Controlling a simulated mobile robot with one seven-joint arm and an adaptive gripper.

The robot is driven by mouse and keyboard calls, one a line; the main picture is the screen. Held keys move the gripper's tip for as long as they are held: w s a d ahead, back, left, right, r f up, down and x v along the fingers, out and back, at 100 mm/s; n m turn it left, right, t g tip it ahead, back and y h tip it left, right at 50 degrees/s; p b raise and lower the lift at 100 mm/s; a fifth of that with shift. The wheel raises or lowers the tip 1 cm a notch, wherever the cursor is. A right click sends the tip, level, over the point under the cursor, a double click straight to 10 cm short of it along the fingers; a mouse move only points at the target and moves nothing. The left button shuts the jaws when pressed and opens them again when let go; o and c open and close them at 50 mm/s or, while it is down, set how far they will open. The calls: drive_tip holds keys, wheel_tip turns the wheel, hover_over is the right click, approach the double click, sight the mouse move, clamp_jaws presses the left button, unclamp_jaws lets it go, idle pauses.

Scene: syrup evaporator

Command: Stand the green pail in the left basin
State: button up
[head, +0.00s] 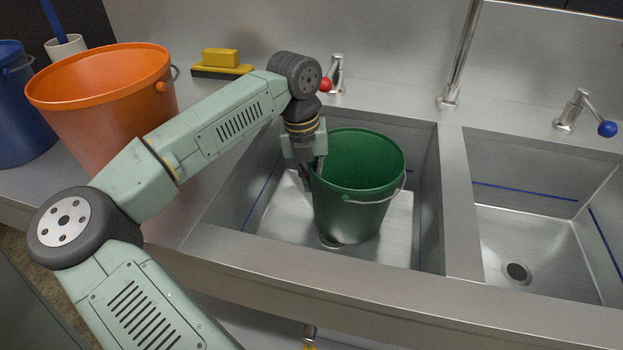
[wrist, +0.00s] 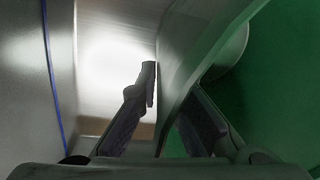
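The green pail (head: 358,190) is upright inside the left basin (head: 215,212), with its rim near the basin's top level. Its base is at or close above the basin floor; I cannot tell whether it touches. My gripper (head: 311,177) is at the left side of the pail's rim, pointing down. In the wrist view, the pail's wall (wrist: 205,45) runs between my two fingers (wrist: 164,100), one outside and one inside the pail. The fingers appear closed on the wall. The pail partly hides the basin's drain.
An orange bucket (head: 105,115) and a blue bucket (head: 20,120) stand on the counter at left. A tall faucet (head: 458,60) rises between the basins. The right basin (head: 525,235) is empty. A blue-knobbed tap (head: 585,115) stands behind it.

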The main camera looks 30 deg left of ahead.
drive_tip(key=o, duration=0.4)
drive_tip(key=shift+c, duration=0.2)
wheel_tip(320, 180, up, 12)
drive_tip(key=a, duration=0.1)
drive_tip(key=shift+s+a+r+b, duration=0.15)
drive_tip(key=shift+s+r+b, duration=0.05)
drive_tip(key=shift+s+b, duration=0.2)
